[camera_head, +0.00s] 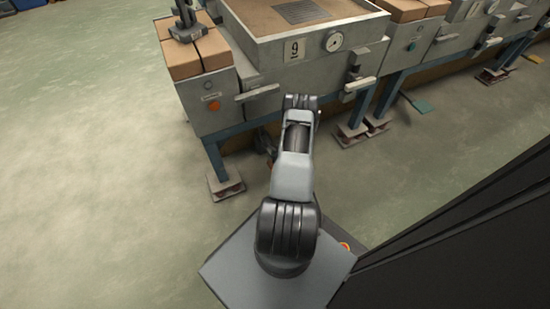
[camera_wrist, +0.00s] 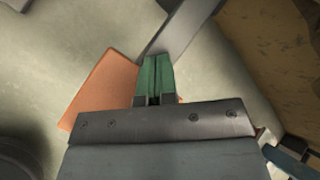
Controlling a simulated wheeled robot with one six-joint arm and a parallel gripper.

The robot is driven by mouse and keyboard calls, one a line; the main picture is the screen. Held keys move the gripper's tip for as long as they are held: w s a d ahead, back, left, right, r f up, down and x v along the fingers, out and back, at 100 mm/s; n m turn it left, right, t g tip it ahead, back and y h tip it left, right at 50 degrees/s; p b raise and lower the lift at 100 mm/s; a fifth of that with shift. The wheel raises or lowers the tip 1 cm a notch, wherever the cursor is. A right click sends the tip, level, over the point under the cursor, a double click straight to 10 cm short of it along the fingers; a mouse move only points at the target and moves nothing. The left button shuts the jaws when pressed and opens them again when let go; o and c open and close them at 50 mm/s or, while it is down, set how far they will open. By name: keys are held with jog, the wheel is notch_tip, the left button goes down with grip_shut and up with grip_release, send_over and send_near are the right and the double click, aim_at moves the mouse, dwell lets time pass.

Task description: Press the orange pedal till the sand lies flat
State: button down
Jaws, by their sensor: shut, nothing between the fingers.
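The orange pedal (camera_wrist: 98,92) shows in the wrist view as a flat orange plate, partly covered by my gripper. My gripper (camera_wrist: 158,60) has green fingers that are shut together with nothing between them. They lie across the pedal's right part in the picture. I cannot tell whether they touch it or how far down it is. In the head view the pedal and fingers are hidden behind my arm and the machine. The sand (camera_head: 262,18) fills the open box marked 9 at the top. A darker, uneven-looking patch (camera_head: 302,11) is in its middle.
A grey metal bar (camera_wrist: 182,28) runs beyond the fingertips in the wrist view. The machine's blue legs stand on foot plates (camera_head: 226,186). An orange button (camera_head: 214,106) is on the machine's front. The floor at left is clear.

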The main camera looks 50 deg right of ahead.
jog(key=shift+s+a+f+b, duration=0.1)
jog(key=shift+s+f+b, duration=0.05)
jog(key=shift+f+b, duration=0.85)
jog(key=shift+s+a+f+b, duration=0.1)
jog(key=shift+s+f+b, duration=0.05)
jog(key=shift+f+b, duration=0.85)
dwell(1.5)
jog(key=shift+p, duration=0.3)
jog(key=shift+r+p, duration=1.6)
jog(key=shift+r, duration=0.6)
jog(key=shift+w+d+r+p, duration=0.1)
jog(key=shift+w+r+p, duration=0.15)
jog(key=shift+r, duration=0.35)
jog(key=shift+r, duration=0.15)
jog(key=shift+w+d+r+p, duration=0.1)
jog(key=shift+w+r+p, duration=0.05)
jog(key=shift+r+p, duration=1.9)
jog(key=shift+r+b, duration=0.35)
jog(key=shift+b, duration=0.1)
